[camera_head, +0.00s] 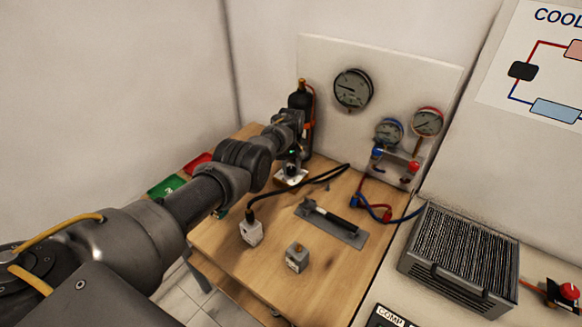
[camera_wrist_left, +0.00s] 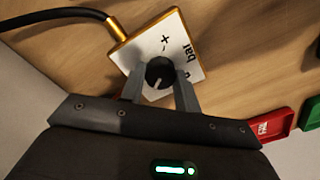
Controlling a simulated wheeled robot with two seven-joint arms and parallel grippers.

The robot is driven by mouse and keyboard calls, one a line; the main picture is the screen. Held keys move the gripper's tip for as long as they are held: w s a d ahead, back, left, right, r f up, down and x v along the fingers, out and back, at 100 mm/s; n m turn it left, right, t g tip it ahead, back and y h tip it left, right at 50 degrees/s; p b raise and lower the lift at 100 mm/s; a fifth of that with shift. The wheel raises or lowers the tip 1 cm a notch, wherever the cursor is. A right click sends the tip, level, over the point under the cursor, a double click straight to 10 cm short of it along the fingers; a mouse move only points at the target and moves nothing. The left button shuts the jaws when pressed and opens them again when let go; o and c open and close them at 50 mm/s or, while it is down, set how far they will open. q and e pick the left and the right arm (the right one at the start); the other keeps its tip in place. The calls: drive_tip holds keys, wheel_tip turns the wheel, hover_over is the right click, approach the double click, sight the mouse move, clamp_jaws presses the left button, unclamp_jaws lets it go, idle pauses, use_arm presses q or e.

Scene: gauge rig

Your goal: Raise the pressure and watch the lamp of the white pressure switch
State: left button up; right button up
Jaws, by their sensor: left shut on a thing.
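The white pressure switch (camera_head: 251,234) stands on the wooden table with a black hose at its top. I cannot make out its lamp. A pressure regulator (camera_head: 290,178) with a plate marked "bar", plus and minus sits farther back; it also shows in the left wrist view (camera_wrist_left: 190,38). My left gripper (camera_head: 291,160) is over the regulator. In the left wrist view my left gripper (camera_wrist_left: 161,84) is shut on its black knob (camera_wrist_left: 159,71), which has a white pointer mark. A large round gauge (camera_head: 353,89) hangs on the white panel. My right gripper is not in view.
A grey box (camera_head: 297,258) and a black hand pump or similar tool on a plate (camera_head: 332,222) are on the table (camera_head: 230,262). A dark bottle (camera_head: 301,102), two smaller gauges (camera_head: 389,131) (camera_head: 428,122) and a finned unit (camera_head: 461,262) stand around. Red (camera_head: 198,161) and green (camera_head: 166,186) trays lie left.

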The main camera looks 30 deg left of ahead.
use_arm(q)
drive_tip(key=m, duration=0.4)
drive_tip(key=shift+m, duration=0.3)
drive_tip(key=m, duration=0.3)
drive_tip(key=shift+m+b, duration=0.3)
drive_tip(key=shift+b, duration=0.05)
drive_tip(key=m+b, duration=0.1)
drive_tip(key=m, duration=0.3)
drive_tip(key=shift+d+m+b, duration=0.15)
drive_tip(key=shift+m+b, duration=0.4)
drive_tip(key=shift+m, duration=1.95)
drive_tip(key=o, duration=1)
